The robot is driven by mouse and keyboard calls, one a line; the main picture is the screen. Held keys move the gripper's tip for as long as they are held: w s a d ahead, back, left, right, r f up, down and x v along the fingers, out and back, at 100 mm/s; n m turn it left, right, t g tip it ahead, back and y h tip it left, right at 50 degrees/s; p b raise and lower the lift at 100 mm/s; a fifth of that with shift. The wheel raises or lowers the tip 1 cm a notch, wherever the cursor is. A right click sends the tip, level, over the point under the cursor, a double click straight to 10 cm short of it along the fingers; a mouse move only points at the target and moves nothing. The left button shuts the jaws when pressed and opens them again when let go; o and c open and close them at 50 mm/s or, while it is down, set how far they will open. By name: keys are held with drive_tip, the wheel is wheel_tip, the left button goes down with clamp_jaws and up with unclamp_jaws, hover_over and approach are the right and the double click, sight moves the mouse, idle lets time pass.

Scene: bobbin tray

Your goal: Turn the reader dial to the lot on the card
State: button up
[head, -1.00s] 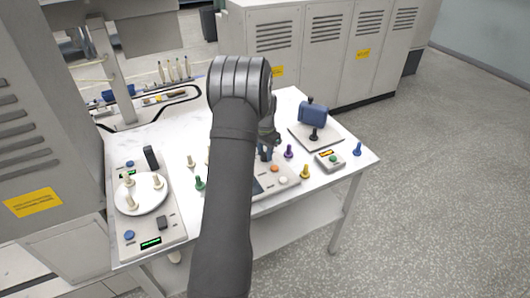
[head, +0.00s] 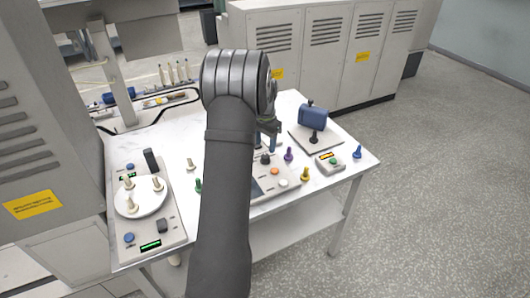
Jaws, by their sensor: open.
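The reader (head: 288,192) is a pale panel at the front middle of the table, partly hidden behind my arm. It has a dark screen edge (head: 256,189), an orange button, a white button and a small dark knob (head: 265,159) at its back that looks like the dial. Its pointing direction is too small to read. My gripper (head: 273,146) is open and empty, just above and behind the dark knob, seemingly apart from it. I cannot make out the lot card; my arm hides part of the table.
Purple (head: 288,154), yellow (head: 305,174), blue (head: 357,152) and green (head: 198,186) bobbins stand around the reader. A blue device (head: 313,118) on a plate stands behind right, a small box with a lit display (head: 330,162) before it. A white turntable (head: 141,203) with cream bobbins is at left.

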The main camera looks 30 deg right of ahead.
sight(265, 156)
wheel_tip(265, 156, up, 11)
drive_tip(key=shift+r, duration=0.2)
idle(0.3)
wheel_tip(265, 156, down, 18)
drive_tip(key=shift+r, duration=0.25)
idle(0.3)
